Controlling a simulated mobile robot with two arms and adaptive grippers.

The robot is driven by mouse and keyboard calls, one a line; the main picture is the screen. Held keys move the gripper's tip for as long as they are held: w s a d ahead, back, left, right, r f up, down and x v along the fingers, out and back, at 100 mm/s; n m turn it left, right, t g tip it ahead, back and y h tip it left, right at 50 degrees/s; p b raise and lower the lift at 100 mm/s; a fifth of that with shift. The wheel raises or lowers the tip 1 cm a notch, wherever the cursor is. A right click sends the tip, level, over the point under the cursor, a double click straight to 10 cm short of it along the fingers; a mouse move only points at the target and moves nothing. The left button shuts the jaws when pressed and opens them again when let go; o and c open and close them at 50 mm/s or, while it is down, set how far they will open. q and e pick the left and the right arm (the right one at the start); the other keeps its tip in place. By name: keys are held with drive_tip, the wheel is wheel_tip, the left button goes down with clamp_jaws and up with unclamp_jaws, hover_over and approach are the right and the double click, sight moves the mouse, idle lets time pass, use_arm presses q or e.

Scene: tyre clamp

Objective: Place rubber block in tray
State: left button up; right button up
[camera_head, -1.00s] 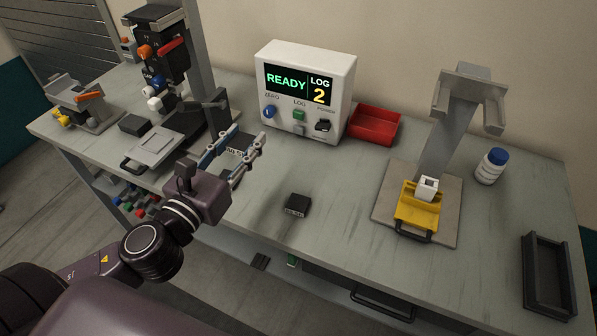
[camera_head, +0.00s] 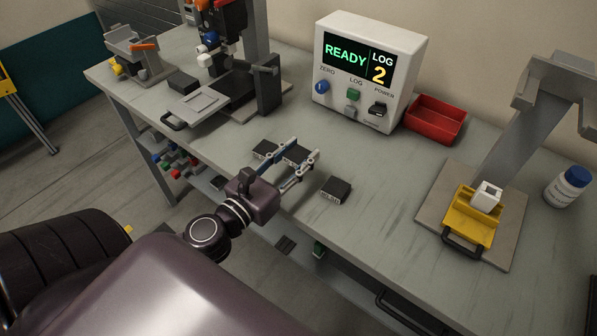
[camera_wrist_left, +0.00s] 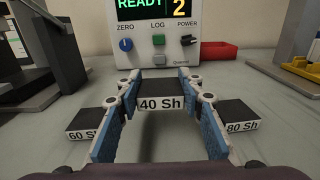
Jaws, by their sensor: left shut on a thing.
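My left gripper (camera_head: 302,162) is shut on a black rubber block (camera_head: 297,154) labelled 40 Sh. In the left wrist view the block (camera_wrist_left: 163,88) sits between the blue finger pads, its label facing me. A 60 Sh block (camera_head: 264,149) lies on the table to the left of the gripper, and an 80 Sh block (camera_head: 336,189) lies to the right. A red open tray (camera_head: 437,119) stands at the back, right of the display box, apart from the gripper. It also shows in the left wrist view (camera_wrist_left: 218,51). My right gripper is out of view.
The white display box (camera_head: 370,75) reads READY and LOG 2. A grey stand with a yellow fixture (camera_head: 470,223) holding a white piece is at right, beside a white bottle (camera_head: 567,188). A press stand (camera_head: 240,90) is at left. The table between gripper and tray is clear.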

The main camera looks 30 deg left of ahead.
use_arm(q)
drive_tip(key=shift+f+b, duration=0.3)
drive_tip(key=shift+f, duration=0.4)
wheel_tip(320, 180, down, 2)
drive_tip(key=shift+f+b, duration=0.25)
drive_tip(key=shift+b, duration=0.5)
drive_tip(key=shift+f, duration=0.1)
drive_tip(key=shift+f, duration=0.2)
drive_tip(key=o, duration=1.2)
drive_tip(key=shift+c, duration=0.2)
drive_tip(key=shift+r, duration=0.15)
